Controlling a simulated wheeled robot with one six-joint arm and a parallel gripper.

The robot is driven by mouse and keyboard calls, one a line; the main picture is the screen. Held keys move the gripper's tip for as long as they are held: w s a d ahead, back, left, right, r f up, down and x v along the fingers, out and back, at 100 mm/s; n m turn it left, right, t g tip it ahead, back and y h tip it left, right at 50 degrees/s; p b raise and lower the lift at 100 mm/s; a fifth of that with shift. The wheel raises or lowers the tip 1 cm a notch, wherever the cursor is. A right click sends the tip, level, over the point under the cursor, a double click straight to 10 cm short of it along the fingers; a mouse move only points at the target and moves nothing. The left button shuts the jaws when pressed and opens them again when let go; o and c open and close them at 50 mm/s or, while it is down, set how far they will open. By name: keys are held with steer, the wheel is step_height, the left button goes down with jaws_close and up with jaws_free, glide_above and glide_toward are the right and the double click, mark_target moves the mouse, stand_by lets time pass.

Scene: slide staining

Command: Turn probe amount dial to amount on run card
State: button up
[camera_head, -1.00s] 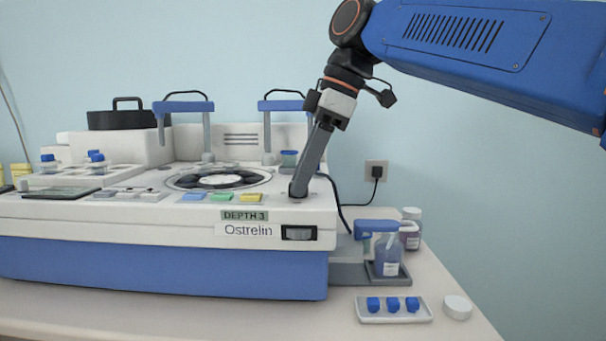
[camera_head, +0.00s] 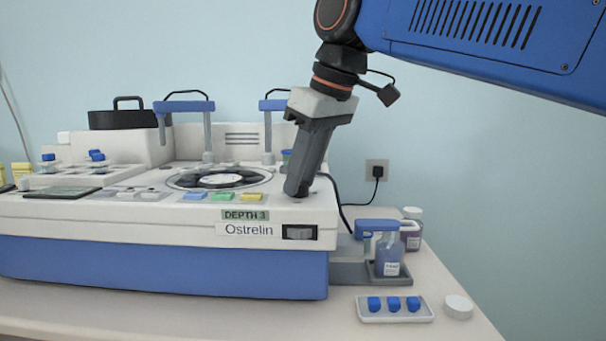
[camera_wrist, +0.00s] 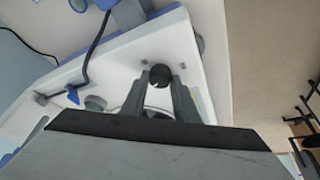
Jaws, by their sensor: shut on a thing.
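My gripper (camera_head: 296,190) points down onto the right front corner of the white and blue machine (camera_head: 150,270). In the wrist view its two fingers (camera_wrist: 160,84) are closed on a small dark round dial (camera_wrist: 160,74), one on each side. The dial's marks and pointer cannot be read. In the head view the fingers hide the dial. A green label (camera_head: 245,215) on the machine's front reads "DEPTH 3", above a white label (camera_head: 247,230) reading "Ostrelin". I cannot tell which of these, if any, is the run card.
Blue, green and yellow buttons (camera_head: 222,196) lie left of my gripper, with a round carousel (camera_head: 219,178) behind. A grey stand with a bottle (camera_head: 389,256), a tray of blue caps (camera_head: 394,308) and a white lid (camera_head: 458,308) are to the right.

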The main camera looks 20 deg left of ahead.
steer(key=shift+s+a+m+t+h, duration=0.1)
steer(key=shift+m+t+h, duration=0.2)
steer(key=shift+m, duration=0.8)
steer(key=shift+m+t+h, duration=0.2)
steer(key=shift+m+t, duration=0.2)
steer(key=shift+m, duration=0.7)
steer(key=o, duration=1)
steer(key=shift+o, duration=0.2)
steer(key=v, duration=1.7)
steer(key=shift+r, duration=0.2)
steer(key=shift+s, duration=0.15)
